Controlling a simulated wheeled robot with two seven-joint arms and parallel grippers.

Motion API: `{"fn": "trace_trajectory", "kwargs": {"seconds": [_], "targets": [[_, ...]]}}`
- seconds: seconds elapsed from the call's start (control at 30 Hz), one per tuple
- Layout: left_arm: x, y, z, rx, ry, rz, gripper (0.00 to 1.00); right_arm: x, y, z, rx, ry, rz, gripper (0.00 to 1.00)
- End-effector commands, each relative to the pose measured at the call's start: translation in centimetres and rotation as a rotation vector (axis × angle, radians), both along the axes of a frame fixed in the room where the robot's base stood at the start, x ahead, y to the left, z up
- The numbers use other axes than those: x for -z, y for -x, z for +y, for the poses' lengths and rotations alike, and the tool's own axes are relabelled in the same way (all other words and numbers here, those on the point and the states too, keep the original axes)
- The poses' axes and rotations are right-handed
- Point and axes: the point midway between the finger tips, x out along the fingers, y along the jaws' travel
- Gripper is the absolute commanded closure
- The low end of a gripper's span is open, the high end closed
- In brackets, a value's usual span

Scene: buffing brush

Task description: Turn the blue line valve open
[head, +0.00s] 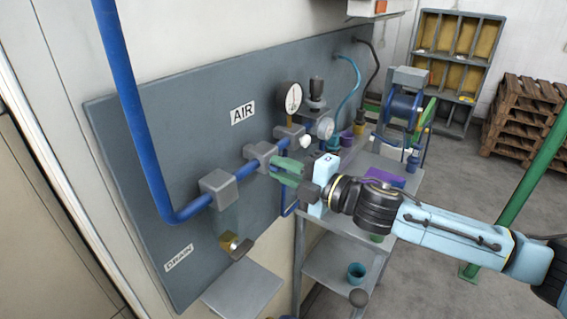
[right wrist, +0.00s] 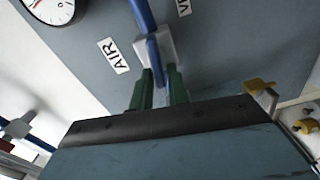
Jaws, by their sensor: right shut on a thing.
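The blue line (head: 150,150) runs down the wall panel, bends, and passes right through grey blocks below the AIR label. The valve body (head: 262,152) is one of these blocks; it also shows in the right wrist view (right wrist: 168,48). My right gripper (head: 287,170) reaches it from the right, its green fingers close to the body. In the right wrist view the fingers (right wrist: 159,88) are shut on the blue valve handle (right wrist: 153,50), one on each side. The gripper hides much of the handle in the head view. My left gripper is not in view.
A pressure gauge (head: 293,97) and fittings stand on the line to the right. A grey shelf cart (head: 330,262) stands under my right arm. Pallets (head: 522,118) are at the back right; the floor beside the cart is clear.

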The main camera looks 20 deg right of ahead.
Motion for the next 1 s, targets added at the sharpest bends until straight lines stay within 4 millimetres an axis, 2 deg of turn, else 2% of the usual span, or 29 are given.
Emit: {"fn": "trace_trajectory", "kwargs": {"seconds": [0.3, 0.87, 0.9, 1.0], "targets": [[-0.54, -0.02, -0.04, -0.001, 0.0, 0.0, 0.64, 0.44, -0.13, -0.23, 0.007, 0.101, -0.07, 1.0], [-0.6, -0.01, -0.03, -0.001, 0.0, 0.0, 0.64, 0.29, -0.31, -0.46, 0.013, 0.125, -0.092, 1.0], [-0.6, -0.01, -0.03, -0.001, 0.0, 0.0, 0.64, 0.27, -0.32, -0.47, 0.013, 0.125, -0.092, 0.86], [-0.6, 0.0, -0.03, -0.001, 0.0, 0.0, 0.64, 0.24, -0.32, -0.48, 0.014, 0.124, -0.092, 0.73]]}}
